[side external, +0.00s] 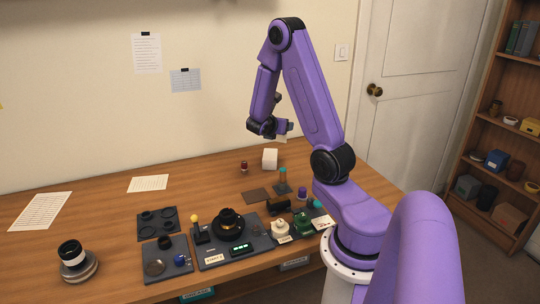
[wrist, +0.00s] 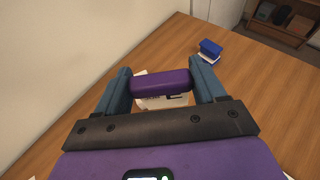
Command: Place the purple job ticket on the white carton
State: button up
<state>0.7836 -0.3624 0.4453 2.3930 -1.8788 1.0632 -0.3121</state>
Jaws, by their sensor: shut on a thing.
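My gripper (wrist: 160,86) is shut on the purple job ticket (wrist: 160,83), which spans between its two teal fingers in the wrist view. In the side view my gripper (side external: 284,130) is raised above the far part of the table, and the ticket cannot be made out there. The white carton (side external: 270,158) stands on the table below my gripper, with a gap between them. In the wrist view a white surface with dark marks (wrist: 162,103) shows beneath the ticket and is partly hidden by it; it looks like the carton.
A small dark red item (side external: 244,168) stands left of the carton. Mats and trays with lens parts (side external: 232,228) fill the table's near middle. A blue-and-white item (wrist: 209,50) lies beyond my gripper in the wrist view. Bare wood (side external: 200,170) lies left of the carton.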

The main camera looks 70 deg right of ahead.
jog(key=shift+s+d+r, duration=0.1)
jog(key=shift+s+d, duration=0.2)
jog(key=shift+d, duration=0.15)
jog(key=w+d+f, duration=0.5)
jog(key=d+f, duration=0.1)
jog(key=d, duration=0.1)
jog(key=w+d+f, duration=0.3)
jog(key=f, duration=0.1)
jog(key=shift+w+d, duration=0.3)
jog(key=shift+d, duration=0.1)
jog(key=shift+w+f, duration=0.1)
jog(key=shift+f, duration=1.4)
jog(key=shift+f, duration=0.1)
jog(key=o, duration=1)
